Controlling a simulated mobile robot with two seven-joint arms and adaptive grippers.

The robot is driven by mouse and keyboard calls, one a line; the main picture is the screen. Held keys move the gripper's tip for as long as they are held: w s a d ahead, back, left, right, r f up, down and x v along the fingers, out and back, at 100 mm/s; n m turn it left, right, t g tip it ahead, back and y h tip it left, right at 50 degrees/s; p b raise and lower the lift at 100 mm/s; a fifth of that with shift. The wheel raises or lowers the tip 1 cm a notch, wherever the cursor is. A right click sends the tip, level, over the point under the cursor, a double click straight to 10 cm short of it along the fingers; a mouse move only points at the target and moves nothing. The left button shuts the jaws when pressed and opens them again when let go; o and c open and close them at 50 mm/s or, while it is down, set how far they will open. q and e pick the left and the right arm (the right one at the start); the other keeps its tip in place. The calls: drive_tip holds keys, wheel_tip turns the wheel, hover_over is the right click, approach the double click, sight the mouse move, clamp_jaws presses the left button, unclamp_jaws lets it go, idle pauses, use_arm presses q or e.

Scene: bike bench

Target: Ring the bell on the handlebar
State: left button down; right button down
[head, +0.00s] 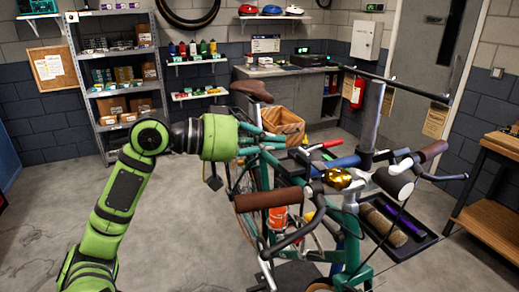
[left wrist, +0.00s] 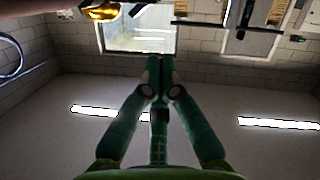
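The gold bell (head: 337,178) sits on the handlebar (head: 357,182) of the teal bicycle, between the two brown grips. It also shows at the top left edge of the left wrist view (left wrist: 105,10), partly cut off. My left gripper (head: 279,141) points right, up and to the left of the bell in the head view, apart from it. In the left wrist view, the fingers of my left gripper (left wrist: 160,62) meet at their tips with nothing between them. My right gripper is in neither view.
The near brown grip (head: 272,199) and a brake lever lie below my left gripper. A wicker basket (head: 283,125) and the saddle (head: 252,90) are behind it. The repair stand's clamp post (head: 372,112) rises beyond the bell. A black tool tray (head: 402,246) is at the right.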

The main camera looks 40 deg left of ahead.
use_arm(q)
drive_tip(key=v, duration=0.2)
drive_tip(key=shift+s+a+r, duration=0.1)
drive_tip(key=shift+s+a, duration=0.1)
drive_tip(key=shift+s, duration=0.1)
idle(0.7)
